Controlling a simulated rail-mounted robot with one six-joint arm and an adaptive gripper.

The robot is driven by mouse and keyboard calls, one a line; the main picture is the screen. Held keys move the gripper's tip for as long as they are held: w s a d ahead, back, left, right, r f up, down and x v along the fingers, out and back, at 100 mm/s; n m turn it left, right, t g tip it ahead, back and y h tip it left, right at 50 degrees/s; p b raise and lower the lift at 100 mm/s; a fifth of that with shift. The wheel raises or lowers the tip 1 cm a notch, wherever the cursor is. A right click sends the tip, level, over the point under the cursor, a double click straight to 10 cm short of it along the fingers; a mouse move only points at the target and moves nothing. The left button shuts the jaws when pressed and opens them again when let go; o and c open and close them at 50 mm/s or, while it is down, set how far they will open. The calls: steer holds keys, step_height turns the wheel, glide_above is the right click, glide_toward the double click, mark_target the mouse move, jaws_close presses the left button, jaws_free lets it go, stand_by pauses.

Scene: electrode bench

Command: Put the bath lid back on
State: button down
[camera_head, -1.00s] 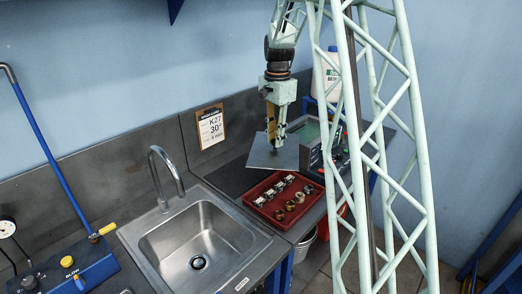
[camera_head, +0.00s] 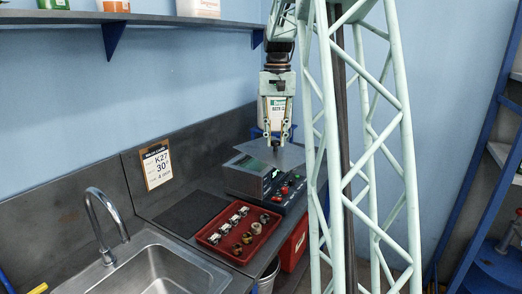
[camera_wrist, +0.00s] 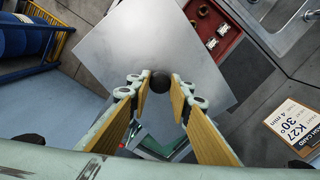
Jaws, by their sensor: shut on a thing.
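The bath lid (camera_head: 293,156) is a flat grey square plate with a dark round knob on top. My gripper (camera_head: 277,143) is shut on the knob, with one finger on each side; the knob (camera_wrist: 160,82) shows between the fingertips in the wrist view. The plate (camera_wrist: 120,50) looks level. The bath (camera_head: 247,182) is a grey box with a control panel of red and green buttons. The lid is over the bath's top and looks slightly above it; part of the greenish opening (camera_head: 250,164) shows below its left side. Contact with the rim cannot be told.
A red tray (camera_head: 238,229) with several small metal parts stands in front of the bath. A white bottle stands behind my gripper. A shelf (camera_head: 180,17) runs along the wall above.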

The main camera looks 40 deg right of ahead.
mark_target(284, 151)
steer(key=shift+s+d+r+n, duration=0.3)
steer(key=shift+s+d+r, duration=0.15)
steer(key=shift+s+r, duration=0.15)
steer(key=shift+s+d+r+n, duration=0.3)
steer(key=shift+s+d+r, duration=0.15)
steer(key=shift+s, duration=0.25)
